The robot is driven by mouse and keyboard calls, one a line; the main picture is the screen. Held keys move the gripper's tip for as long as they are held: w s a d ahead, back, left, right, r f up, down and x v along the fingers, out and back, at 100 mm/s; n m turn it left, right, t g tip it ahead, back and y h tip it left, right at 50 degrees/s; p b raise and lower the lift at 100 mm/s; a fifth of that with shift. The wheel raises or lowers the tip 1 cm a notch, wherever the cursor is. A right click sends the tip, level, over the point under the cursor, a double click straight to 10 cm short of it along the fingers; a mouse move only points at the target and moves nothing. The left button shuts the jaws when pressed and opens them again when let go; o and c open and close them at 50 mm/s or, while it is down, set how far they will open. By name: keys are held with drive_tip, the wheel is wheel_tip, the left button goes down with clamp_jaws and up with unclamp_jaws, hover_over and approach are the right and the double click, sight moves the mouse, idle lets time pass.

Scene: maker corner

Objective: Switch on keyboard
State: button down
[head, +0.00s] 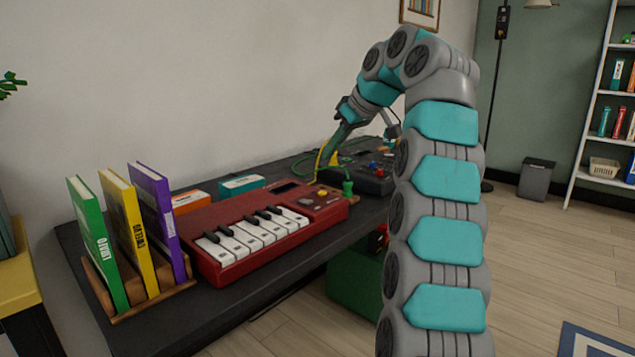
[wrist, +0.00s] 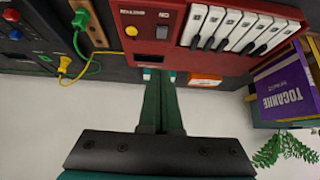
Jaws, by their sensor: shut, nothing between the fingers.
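The red keyboard (head: 228,208) lies on the dark table, its white and black keys facing the front. Its control panel at the right end carries a yellow button (head: 322,193). In the wrist view the keyboard (wrist: 180,65) appears upside down, with the yellow button (wrist: 131,31), a small grey switch (wrist: 163,31) beside it and a dark display (wrist: 155,60). The switch's position is too small to tell. My gripper (wrist: 159,78) is shut and empty, its tips near the panel's back edge; contact cannot be told. In the head view my gripper (head: 331,150) is behind the panel.
A dark console (head: 368,172) with knobs stands right of the keyboard. A green plug (head: 347,188) and a yellow plug (wrist: 63,65) with cables lie between. Orange (head: 190,201) and teal (head: 242,184) boxes sit behind; a book rack (head: 150,303) stands left.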

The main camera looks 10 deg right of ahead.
drive_tip(key=b, duration=0.4)
hover_over(310, 201)
drive_tip(key=f, duration=0.8)
drive_tip(key=shift+s+d+f, duration=0.1)
drive_tip(key=shift+s, duration=0.3)
drive_tip(key=shift+s+d+f, duration=0.1)
drive_tip(key=shift+f, duration=0.8)
drive_tip(key=shift+s+d+f, duration=0.1)
drive_tip(key=shift+f, duration=0.8)
drive_tip(key=shift+f+b, duration=0.1)
drive_tip(key=shift+b, duration=0.3)
drive_tip(key=f+b, duration=0.1)
drive_tip(key=b, duration=0.2)
drive_tip(key=shift+s+d+f+t+y, duration=0.1)
drive_tip(key=shift+s+t+y, duration=0.05)
drive_tip(key=shift+t+y, duration=0.2)
drive_tip(key=shift+r, duration=0.3)
drive_tip(key=shift+p, duration=0.3)
drive_tip(key=shift+r+p, duration=0.5)
drive_tip(key=shift+r, duration=0.3)
